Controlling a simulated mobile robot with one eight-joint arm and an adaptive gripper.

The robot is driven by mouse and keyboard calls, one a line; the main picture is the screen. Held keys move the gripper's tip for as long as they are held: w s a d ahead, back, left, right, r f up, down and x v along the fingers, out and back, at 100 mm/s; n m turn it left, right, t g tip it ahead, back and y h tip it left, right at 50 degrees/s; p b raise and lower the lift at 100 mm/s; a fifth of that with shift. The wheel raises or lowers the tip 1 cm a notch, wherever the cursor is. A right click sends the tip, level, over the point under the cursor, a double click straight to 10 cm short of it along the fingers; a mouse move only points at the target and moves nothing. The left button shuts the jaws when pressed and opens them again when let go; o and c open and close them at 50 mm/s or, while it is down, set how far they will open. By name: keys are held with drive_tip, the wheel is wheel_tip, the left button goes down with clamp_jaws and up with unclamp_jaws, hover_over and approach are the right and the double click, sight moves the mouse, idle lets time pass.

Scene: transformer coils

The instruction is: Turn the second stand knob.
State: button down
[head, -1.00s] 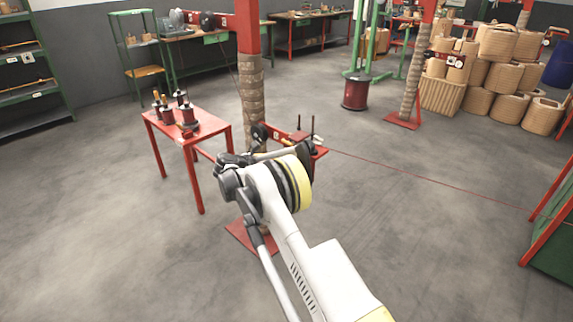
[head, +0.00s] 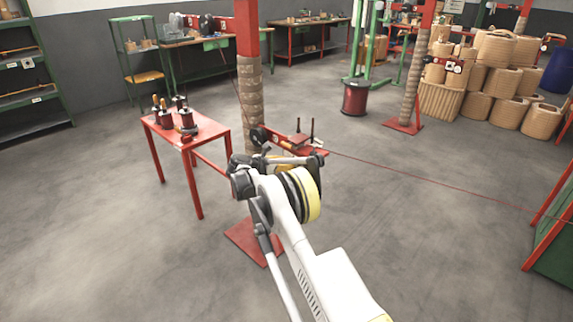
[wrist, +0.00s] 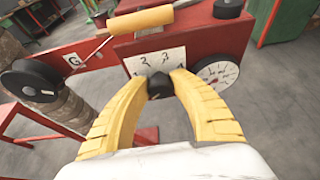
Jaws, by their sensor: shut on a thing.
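The second stand knob (wrist: 160,87) is a small black knob on a white numbered plate (wrist: 155,62), in the middle of the wrist view. My gripper (wrist: 161,80) has its two yellow fingers closed on the knob, one on each side. The plate is on a red box (wrist: 215,42) on the stand. A round white gauge (wrist: 216,73) with a needle sits just right of the knob, partly behind the right finger. In the head view the red stand (head: 302,144) shows behind my arm, which hides the knob and the fingertips.
A yellow roller (wrist: 141,20) and a black wheel (wrist: 36,80) are close to the gripper. A rope-wrapped post (head: 250,95) stands beside the arm. A red table (head: 208,125) with coils is to the left. A thin red line crosses to the right above open floor.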

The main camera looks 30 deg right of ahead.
drive_tip(key=m+t, duration=0.2)
drive_tip(key=shift+s+m+y, duration=0.1)
drive_tip(key=shift+m+y, duration=0.3)
drive_tip(key=m+t, duration=0.2)
drive_tip(key=m, duration=0.1)
drive_tip(key=shift+f+m, duration=0.1)
drive_tip(key=shift+m, duration=0.3)
drive_tip(key=shift+t, duration=0.4)
drive_tip(key=c, duration=1.4)
unclamp_jaws()
drive_tip(key=v, duration=1.2)
